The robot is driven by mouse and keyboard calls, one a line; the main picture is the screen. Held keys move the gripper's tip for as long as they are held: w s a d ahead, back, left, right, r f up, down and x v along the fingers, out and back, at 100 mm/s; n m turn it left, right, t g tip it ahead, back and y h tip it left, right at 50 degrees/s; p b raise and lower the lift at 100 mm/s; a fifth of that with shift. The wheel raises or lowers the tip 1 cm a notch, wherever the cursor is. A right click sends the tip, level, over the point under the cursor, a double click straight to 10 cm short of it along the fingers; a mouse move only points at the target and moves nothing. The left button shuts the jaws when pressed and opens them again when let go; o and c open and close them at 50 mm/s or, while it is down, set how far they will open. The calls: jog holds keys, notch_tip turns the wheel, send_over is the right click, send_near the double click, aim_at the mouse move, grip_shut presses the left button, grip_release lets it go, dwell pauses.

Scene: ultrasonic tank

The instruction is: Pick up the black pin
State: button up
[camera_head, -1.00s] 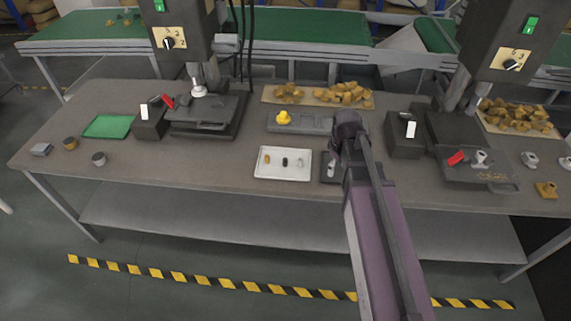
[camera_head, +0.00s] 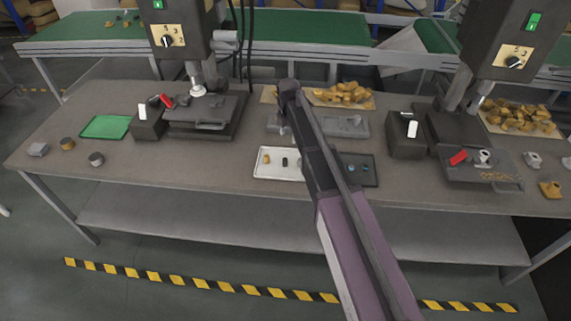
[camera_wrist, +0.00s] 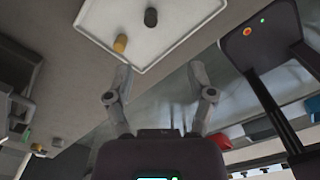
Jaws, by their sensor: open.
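The black pin (camera_head: 284,161) stands in the white tray (camera_head: 262,174) on the workbench, to the right of a brown pin (camera_head: 266,158). In the wrist view, the black pin (camera_wrist: 151,17) stands near the top edge of the picture, and the brown pin (camera_wrist: 120,43) is lower left of it in the same tray (camera_wrist: 187,25). My gripper (camera_wrist: 160,72) is open with nothing between its fingers. Both pins lie beyond its fingertips in that view. In the head view my arm covers the right part of the tray, and the fingers are hard to make out.
A dark tray (camera_head: 368,181) with small parts lies right of my arm. A grey fixture (camera_head: 352,126) stands behind the trays, partly covered by my arm. Press machines stand left (camera_head: 207,115) and right (camera_head: 458,160).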

aim_at(285, 159)
jog(key=shift+w+a+n, duration=0.4)
jog(key=shift+a+n, duration=0.2)
jog(key=shift+f, duration=0.2)
notch_tip(285, 159, down, 8)
jog(key=b, duration=0.8)
jog(key=shift+f+b, duration=0.2)
jog(key=shift+b, duration=0.15)
jog(key=shift+f+b, duration=2.6)
grip_shut()
